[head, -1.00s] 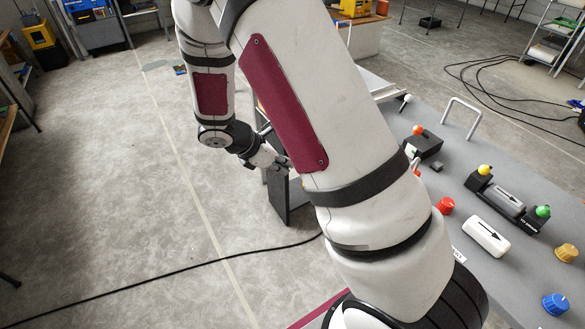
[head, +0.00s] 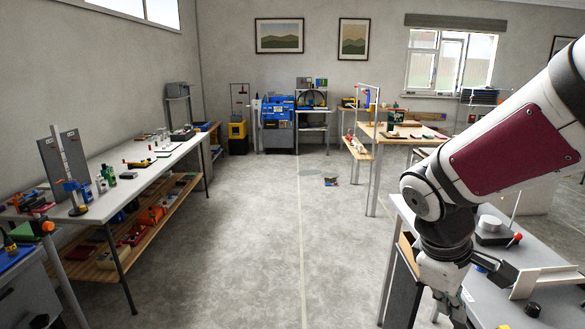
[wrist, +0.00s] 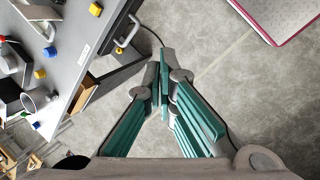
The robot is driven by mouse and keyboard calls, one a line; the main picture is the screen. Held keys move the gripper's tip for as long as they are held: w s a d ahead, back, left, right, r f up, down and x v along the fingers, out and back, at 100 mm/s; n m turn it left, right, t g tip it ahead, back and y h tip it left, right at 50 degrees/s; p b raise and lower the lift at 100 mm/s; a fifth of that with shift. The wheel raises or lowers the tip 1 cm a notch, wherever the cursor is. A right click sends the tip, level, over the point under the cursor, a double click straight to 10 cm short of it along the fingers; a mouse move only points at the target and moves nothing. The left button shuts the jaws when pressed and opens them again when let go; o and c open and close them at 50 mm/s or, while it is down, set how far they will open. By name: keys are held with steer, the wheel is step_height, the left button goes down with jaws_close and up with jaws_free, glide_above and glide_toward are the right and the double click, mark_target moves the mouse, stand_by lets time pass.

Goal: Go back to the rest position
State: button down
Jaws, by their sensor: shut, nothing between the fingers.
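My gripper shows in the wrist view (wrist: 163,92), with its two teal-padded fingers meeting at the tips. It is shut and holds nothing. It hangs over the bare grey floor, beside the edge of a grey table (wrist: 77,40). In the head view my arm comes in from the right and reaches down by the same side of the room. There my gripper is mostly cut off at the bottom edge, so its fingers cannot be made out.
A grey table (head: 555,245) with small parts stands at the right, close to my arm. A long white workbench (head: 105,200) with a lower shelf runs along the left. A blue machine (head: 277,125) stands at the back. The floor (head: 255,240) in the middle is clear.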

steer(key=s+a+r+m+t+y, duration=0.1)
steer(key=s+a+r+m+y, duration=0.1)
steer(key=s, duration=0.5)
steer(key=s+a+r+m+t+y+p, duration=0.1)
steer(key=s+a+r+m+t+y, duration=0.1)
steer(key=s+a+r+m, duration=0.2)
steer(key=s+r+m, duration=0.1)
steer(key=s+r, duration=0.1)
steer(key=s, duration=0.1)
steer(key=shift+a+r+m, duration=0.25)
steer(key=shift+a+m, duration=0.1)
steer(key=shift+m, duration=0.05)
steer(key=shift+d, duration=0.15)
